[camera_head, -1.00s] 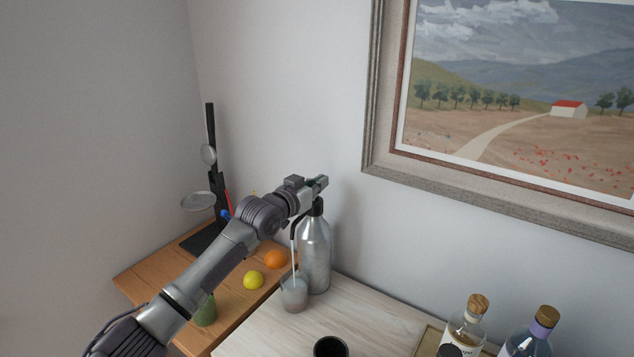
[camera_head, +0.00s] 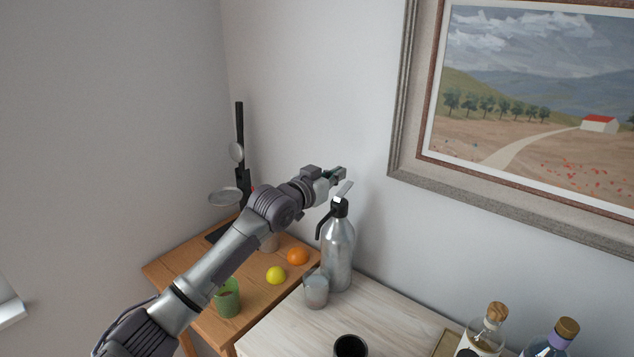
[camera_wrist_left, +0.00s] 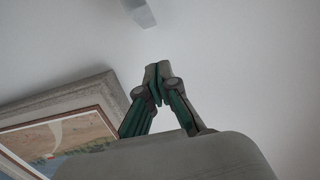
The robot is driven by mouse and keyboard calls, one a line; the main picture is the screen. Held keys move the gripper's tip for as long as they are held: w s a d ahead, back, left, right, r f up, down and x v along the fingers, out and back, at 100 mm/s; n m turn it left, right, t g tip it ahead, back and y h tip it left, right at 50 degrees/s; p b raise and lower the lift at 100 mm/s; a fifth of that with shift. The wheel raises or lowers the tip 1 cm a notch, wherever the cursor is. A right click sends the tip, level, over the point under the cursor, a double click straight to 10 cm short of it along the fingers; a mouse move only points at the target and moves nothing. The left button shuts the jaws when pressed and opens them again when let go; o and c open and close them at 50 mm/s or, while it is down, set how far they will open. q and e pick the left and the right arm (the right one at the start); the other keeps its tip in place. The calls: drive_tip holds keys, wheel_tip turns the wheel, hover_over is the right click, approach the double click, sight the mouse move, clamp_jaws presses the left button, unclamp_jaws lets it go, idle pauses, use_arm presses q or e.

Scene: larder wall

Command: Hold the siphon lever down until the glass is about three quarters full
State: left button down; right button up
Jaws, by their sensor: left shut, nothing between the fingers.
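The silver siphon bottle (camera_head: 338,258) stands upright on the pale table, its dark spout pointing left and down. Its light lever (camera_head: 345,189) is tilted up. The glass (camera_head: 316,291) stands below the spout, beside the bottle. Cloudy liquid fills much of it, but its exact level is hard to read. No stream shows between spout and glass. My left gripper (camera_head: 340,173) is shut and empty, just above the lever and apart from it as far as I can tell. The left wrist view shows its closed fingertips (camera_wrist_left: 157,72) and a pale bar, likely the lever (camera_wrist_left: 139,12).
A black cup (camera_head: 350,346) and corked bottles (camera_head: 486,332) stand at the table's front right. An orange (camera_head: 298,256), a lemon (camera_head: 276,275), a green cup (camera_head: 228,298) and a dark stand with a pan (camera_head: 225,197) are on the wooden table at left. A framed painting (camera_head: 540,110) hangs behind.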

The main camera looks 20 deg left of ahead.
use_arm(q)
drive_tip(key=b+v, duration=0.2)
drive_tip(key=v, duration=0.5)
idle(0.6)
